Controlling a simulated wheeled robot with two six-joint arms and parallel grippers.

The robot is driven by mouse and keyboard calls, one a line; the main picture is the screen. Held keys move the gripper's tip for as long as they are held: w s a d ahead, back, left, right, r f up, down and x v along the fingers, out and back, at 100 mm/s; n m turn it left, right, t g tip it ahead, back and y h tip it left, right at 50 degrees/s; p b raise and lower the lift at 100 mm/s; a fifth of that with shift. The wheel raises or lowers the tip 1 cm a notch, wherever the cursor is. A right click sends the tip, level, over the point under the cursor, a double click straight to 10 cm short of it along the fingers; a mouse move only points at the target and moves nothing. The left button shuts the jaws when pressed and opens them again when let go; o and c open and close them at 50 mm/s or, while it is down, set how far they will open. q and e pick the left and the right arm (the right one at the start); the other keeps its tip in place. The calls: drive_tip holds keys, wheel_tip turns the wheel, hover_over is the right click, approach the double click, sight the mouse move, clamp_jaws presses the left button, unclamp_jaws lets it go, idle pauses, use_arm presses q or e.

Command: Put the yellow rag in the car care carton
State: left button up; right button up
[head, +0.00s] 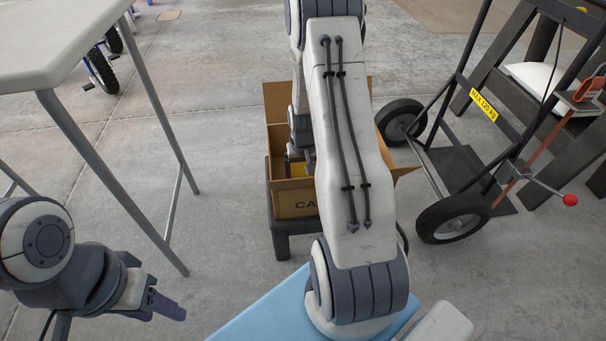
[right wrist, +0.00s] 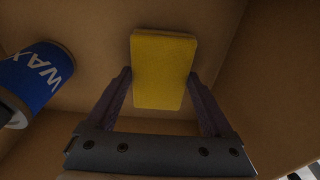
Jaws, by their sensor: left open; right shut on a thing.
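The car care carton (head: 288,191) stands open in the middle of the head view, partly hidden behind my right arm. My right gripper reaches down into it and is mostly hidden there. In the right wrist view my right gripper (right wrist: 160,75) is shut on the yellow rag (right wrist: 164,75), a flat folded block between its fingers. The rag is inside the carton walls; I cannot tell whether it touches the floor. A bit of yellow shows in the head view (head: 298,170). My left gripper (head: 166,306) is open and empty at the lower left.
The carton is on a low dark stand (head: 281,228). A grey table (head: 60,40) is at the left, a hand truck (head: 455,215) at the right. Concrete floor is clear between table and carton.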

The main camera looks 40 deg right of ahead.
drive_tip(key=shift+f, duration=0.1)
drive_tip(key=o, duration=1.1)
wheel_tip(320, 180, up, 12)
drive_tip(key=s+p, duration=0.1)
drive_tip(key=p, duration=0.6)
drive_tip(key=a+r+n, duration=0.3)
drive_tip(key=a+r, duration=0.2)
drive_tip(key=a, duration=0.6)
drive_tip(key=s+a+r+n+y, duration=0.1)
drive_tip(key=s+a+r+n, duration=0.15)
drive_tip(key=a, duration=0.35)
drive_tip(key=s+a+r+n, duration=0.1)
drive_tip(key=a+r, duration=0.2)
drive_tip(key=a, duration=0.3)
drive_tip(key=s+a+r+n, duration=0.1)
drive_tip(key=s+a+n, duration=0.1)
drive_tip(key=s, duration=0.3)
drive_tip(key=s+a+r+n, duration=0.2)
drive_tip(key=s+a, duration=0.3)
drive_tip(key=s, duration=0.1)
drive_tip(key=s+a+r+n+g, duration=0.1)
drive_tip(key=s+a+r+n, duration=0.1)
drive_tip(key=s, duration=0.3)
drive_tip(key=shift+s+a+r+n+y, duration=0.15)
drive_tip(key=shift+s+a+n+y, duration=0.25)
drive_tip(key=shift+a+n, duration=0.2)
drive_tip(key=shift+r, duration=0.1)
